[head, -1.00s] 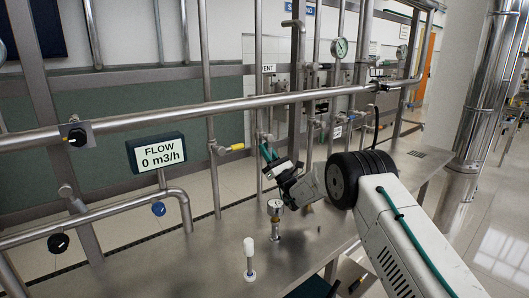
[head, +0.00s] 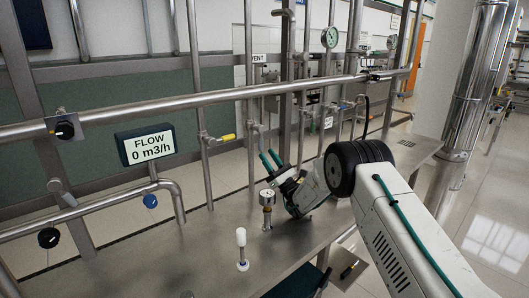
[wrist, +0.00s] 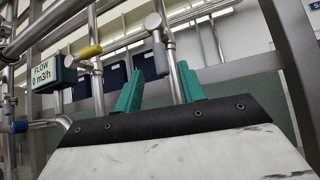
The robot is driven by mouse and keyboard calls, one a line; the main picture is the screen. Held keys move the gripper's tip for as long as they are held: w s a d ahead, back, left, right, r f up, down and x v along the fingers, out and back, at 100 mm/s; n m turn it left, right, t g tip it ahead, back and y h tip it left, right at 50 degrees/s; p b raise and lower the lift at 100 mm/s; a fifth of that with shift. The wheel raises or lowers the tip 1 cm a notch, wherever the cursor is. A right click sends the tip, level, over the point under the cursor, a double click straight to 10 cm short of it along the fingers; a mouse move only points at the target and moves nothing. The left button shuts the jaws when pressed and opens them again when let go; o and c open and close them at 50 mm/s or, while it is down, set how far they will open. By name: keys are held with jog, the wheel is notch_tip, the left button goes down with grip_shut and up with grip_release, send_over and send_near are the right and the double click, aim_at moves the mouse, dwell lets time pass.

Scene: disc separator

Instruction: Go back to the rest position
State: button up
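My arm reaches in from the lower right.
The metal bench (head: 210,265) carries a white-topped peg (head: 241,238). A long horizontal pipe (head: 205,107) crosses behind my gripper. The flow display (head: 147,144) reads 0 m3/h. A yellow-handled valve (head: 227,137) is on a vertical pipe. Open floor lies right.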

dwell(0.3)
jog(key=shift+s+r+n+g+y, duration=0.1)
jog(key=shift+s+n+g+y, duration=0.1)
jog(key=shift+n+g+y, duration=0.15)
jog(key=s+a+r+n+g, duration=0.2)
jog(key=s+r+n+g, duration=0.5)
jog(key=s+r+g, duration=0.15)
jog(key=s+a+r+n+g, duration=0.2)
jog(key=s+r+n+g, duration=0.55)
jog(key=s, duration=0.25)
jog(key=s+d+r+n+g+h, duration=0.1)
jog(key=s+d+n+g+h, duration=0.15)
jog(key=s, duration=0.55)
jog(key=s+d+r+n+g+h, duration=0.15)
jog(key=s+h, duration=0.25)
jog(key=s, duration=0.4)
jog(key=s+d+f+n+t+h, duration=0.2)
jog(key=s+d+h, duration=0.5)
jog(key=s+d, duration=0.4)
jog(key=s+d+f+n+t+h, duration=0.2)
jog(key=s+d+f+n+h, duration=0.3)
jog(key=s+d, duration=0.5)
jog(key=s+f+h, duration=0.1)
jog(key=s+h, duration=0.1)
jog(key=s, duration=0.3)
jog(key=shift+s+d+f, duration=0.15)
jog(key=shift+d+f, duration=0.05)
jog(key=shift+d, duration=0.15)
